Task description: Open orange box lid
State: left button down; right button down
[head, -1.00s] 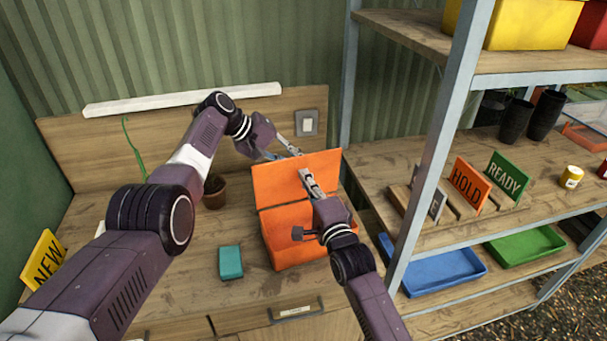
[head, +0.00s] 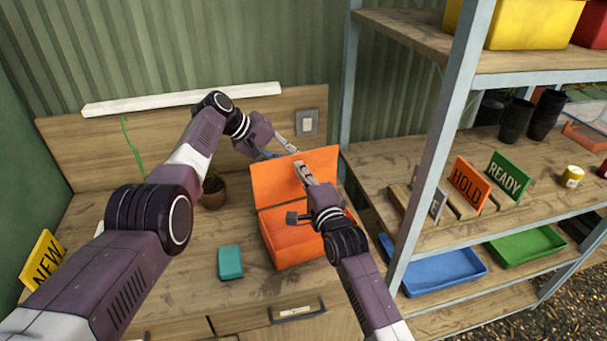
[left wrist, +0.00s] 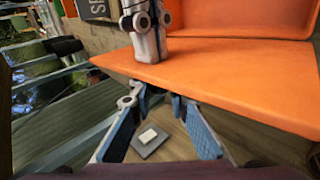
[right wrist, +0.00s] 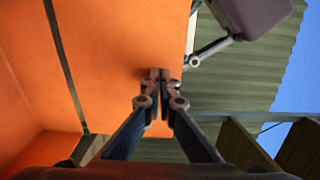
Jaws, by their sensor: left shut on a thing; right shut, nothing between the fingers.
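The orange box (head: 285,250) stands on the wooden bench with its lid (head: 275,183) raised steeply at the back. The lid also fills much of the left wrist view (left wrist: 230,85) and the right wrist view (right wrist: 110,45). My left gripper (head: 290,148) is behind the lid's top edge, shut on the lid; its fingertips (left wrist: 158,95) are partly hidden by the lid. My right gripper (head: 300,166) is shut and empty, in front of the lid's inner face. In the right wrist view its fingertips (right wrist: 157,75) are at or very near the lid. My right arm hides part of the box.
A teal block (head: 231,262) lies left of the box, and a plant pot (head: 214,193) stands behind it. A shelf post (head: 435,150) rises to the right, beside shelves with signs and trays (head: 440,275). Bench space left of the teal block is clear.

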pick_arm(q)
jog(key=c, duration=1.8)
grip_release()
jog(key=shift+s+d+f, duration=0.35)
jog(key=shift+s+d, duration=0.1)
jog(key=shift+s, duration=0.05)
jog(key=shift+c, duration=0.2)
jog(key=shift+w+r, duration=0.2)
jog(key=shift+a+r, duration=0.15)
jog(key=shift+a, duration=0.05)
